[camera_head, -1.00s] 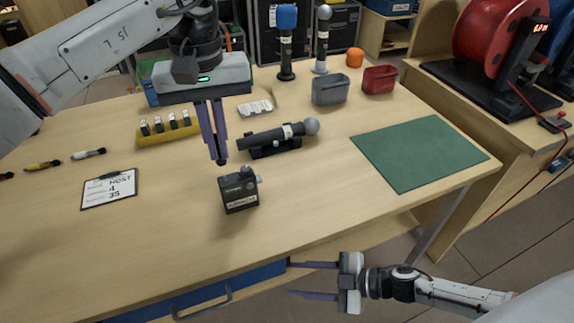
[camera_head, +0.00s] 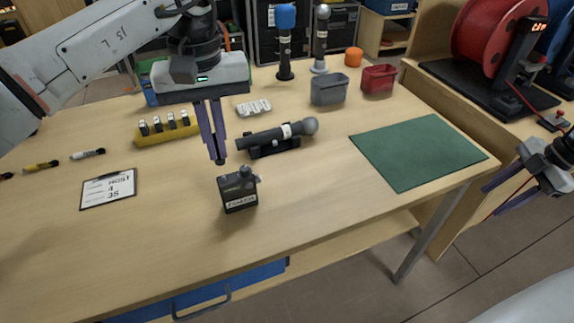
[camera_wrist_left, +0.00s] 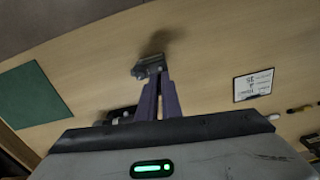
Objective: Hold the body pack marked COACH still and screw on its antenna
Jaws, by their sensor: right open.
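The dark body pack marked COACH (camera_head: 238,193) stands upright on the table in the head view, with small fittings on its top. It also shows beyond the fingertips in the left wrist view (camera_wrist_left: 146,68). My left gripper (camera_head: 220,160) points down just above and behind the pack, its purple fingers together with nothing seen between them; it looks apart from the pack. My right gripper (camera_head: 489,201) is open and empty off the table's right side. Small rods that look like antennas lie at the left: a yellow-banded one (camera_head: 40,166), a white-banded one (camera_head: 88,153) and a partly cut-off red one.
A clipboard (camera_head: 108,188) lies left of the pack. Behind are a microphone in a cradle (camera_head: 278,138), a yellow battery holder (camera_head: 168,131) and two cups, grey (camera_head: 329,90) and red (camera_head: 379,79). A bare green mat (camera_head: 418,152) lies right. The front table area is clear.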

